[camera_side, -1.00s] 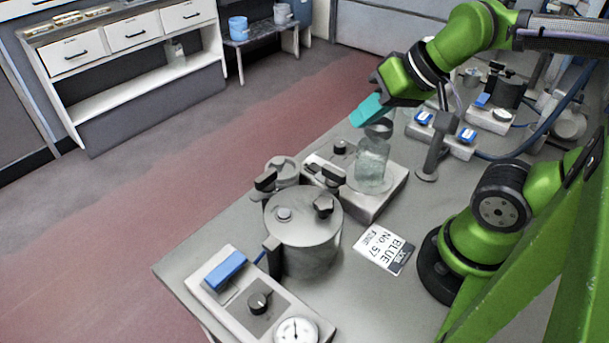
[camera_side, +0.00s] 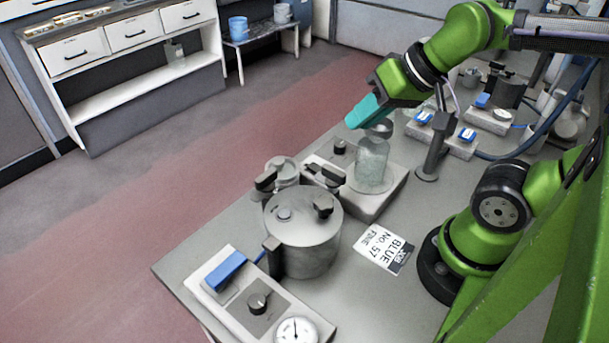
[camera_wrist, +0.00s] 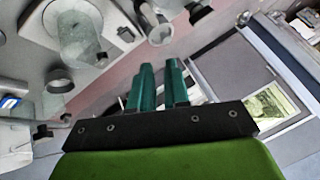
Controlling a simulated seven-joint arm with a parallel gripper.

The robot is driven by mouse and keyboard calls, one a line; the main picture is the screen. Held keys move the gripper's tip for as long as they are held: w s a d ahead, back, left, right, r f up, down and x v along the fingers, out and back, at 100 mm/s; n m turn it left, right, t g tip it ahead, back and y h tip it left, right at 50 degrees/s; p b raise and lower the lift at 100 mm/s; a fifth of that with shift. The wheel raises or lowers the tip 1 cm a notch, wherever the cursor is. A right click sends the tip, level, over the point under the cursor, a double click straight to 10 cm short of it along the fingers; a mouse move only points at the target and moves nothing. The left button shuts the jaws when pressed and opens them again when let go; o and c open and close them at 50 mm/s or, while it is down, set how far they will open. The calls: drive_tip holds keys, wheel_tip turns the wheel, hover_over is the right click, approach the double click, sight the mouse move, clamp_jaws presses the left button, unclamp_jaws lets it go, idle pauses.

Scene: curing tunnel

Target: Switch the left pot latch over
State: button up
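In the side view, a grey lidded pot (camera_side: 305,240) stands on the bench, with dark fittings on its lid and side. Behind it is a smaller grey vessel (camera_side: 284,170), flanked by a black lever-like part on the left (camera_side: 265,181) and another on the right (camera_side: 333,172). I cannot tell for certain which is the left pot latch. My gripper (camera_side: 357,115) hangs in the air above and beyond the glass beaker, to the right of both vessels and touching nothing. In the wrist view, its two teal fingers (camera_wrist: 159,68) stand a narrow gap apart with nothing between them.
A glass beaker (camera_side: 371,168) stands on a grey plate unit between the pots and my gripper. A thin upright post (camera_side: 434,150) is at its right. A control box with a blue switch (camera_side: 225,270) and gauge, and a label card (camera_side: 383,250), lie near the pot.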

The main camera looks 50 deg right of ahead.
sight(334, 170)
drive_tip(key=o, duration=0.7)
drive_tip(key=w+m+g, duration=0.1)
drive_tip(key=w+a+r+g, duration=0.1)
drive_tip(key=w+m+g, duration=0.1)
drive_tip(key=shift+w+a+r+m+h, duration=0.25)
drive_tip(key=shift+w+r+m+h, duration=0.05)
drive_tip(key=shift+w+r+h, duration=0.1)
drive_tip(key=o, duration=0.4)
drive_tip(key=m+g, duration=0.1)
drive_tip(key=r+m, duration=0.1)
drive_tip(key=m, duration=0.1)
drive_tip(key=w+a+r+m+g, duration=0.1)
drive_tip(key=m, duration=0.1)
drive_tip(key=shift+r+g+h, duration=0.1)
drive_tip(key=shift+g+h, duration=0.2)
drive_tip(key=shift+h, duration=0.1)
drive_tip(key=shift+o, duration=0.2)
drive_tip(key=f+m, duration=0.2)
drive_tip(key=f, duration=0.2)
drive_tip(key=s+f+m+g, duration=0.1)
drive_tip(key=f+m, duration=0.1)
drive_tip(key=f, duration=0.3)
drive_tip(key=f+m, duration=0.2)
drive_tip(key=f, duration=0.3)
drive_tip(key=shift+s+a+f+g, duration=0.2)
drive_tip(key=shift+s+g, duration=0.05)
drive_tip(key=shift+g, duration=0.05)
drive_tip(key=c, duration=1)
